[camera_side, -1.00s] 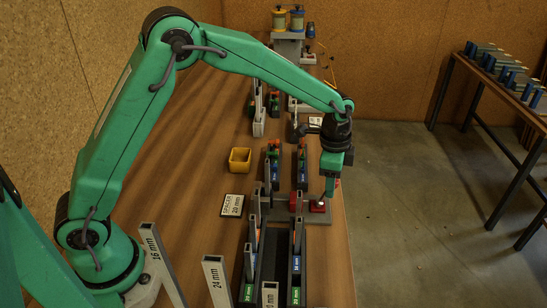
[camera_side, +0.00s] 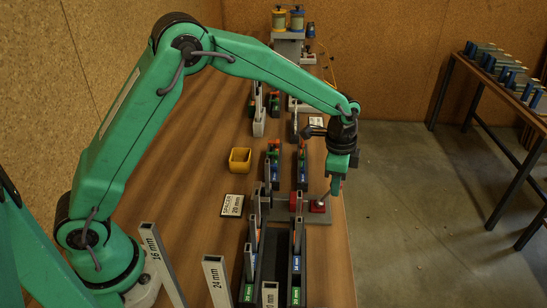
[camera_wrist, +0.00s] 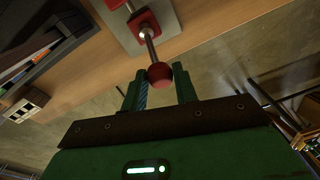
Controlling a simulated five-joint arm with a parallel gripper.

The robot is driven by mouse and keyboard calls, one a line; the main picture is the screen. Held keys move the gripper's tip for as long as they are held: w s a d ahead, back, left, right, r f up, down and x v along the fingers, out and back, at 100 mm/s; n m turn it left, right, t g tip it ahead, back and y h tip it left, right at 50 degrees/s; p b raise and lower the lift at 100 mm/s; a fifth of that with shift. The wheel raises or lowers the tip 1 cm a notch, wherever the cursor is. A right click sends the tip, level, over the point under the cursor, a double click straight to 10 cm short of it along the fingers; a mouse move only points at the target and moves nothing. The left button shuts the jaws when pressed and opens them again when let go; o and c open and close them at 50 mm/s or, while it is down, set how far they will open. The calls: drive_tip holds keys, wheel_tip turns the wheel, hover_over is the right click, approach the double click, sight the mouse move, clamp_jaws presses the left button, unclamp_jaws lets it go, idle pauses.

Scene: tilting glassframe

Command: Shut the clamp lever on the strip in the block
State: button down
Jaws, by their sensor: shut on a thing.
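The clamp has red parts (camera_side: 318,206) on a grey base plate (camera_side: 318,219) near the right edge of the table. Its metal lever (camera_wrist: 150,40) ends in a red ball knob (camera_wrist: 160,75). My gripper (camera_side: 335,190) is shut on the knob, with one finger on either side of it in the wrist view (camera_wrist: 160,88). In the side view the fingers hide the knob and the lever leans to the right. Dark blocks with strips (camera_side: 297,262) stand left of and in front of the clamp. I cannot tell how firmly any strip sits.
A yellow bin (camera_side: 240,160) and a spacer card (camera_side: 232,205) lie left of the clamp. Grey upright bars (camera_side: 217,280) stand in front. More dark fixtures (camera_side: 302,165) stand behind. The table ends just right of the clamp, with open floor beyond.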

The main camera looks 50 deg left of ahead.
drive_tip(key=shift+d, duration=0.25)
drive_tip(key=c, duration=1.1)
unclamp_jaws()
drive_tip(key=shift+a, duration=0.1)
drive_tip(key=shift+r, duration=0.15)
drive_tip(key=shift+s+r, duration=0.15)
drive_tip(key=shift+r, duration=1.75)
drive_tip(key=shift+s+r, duration=0.1)
drive_tip(key=shift+r, duration=1.75)
drive_tip(key=shift+a, duration=0.1)
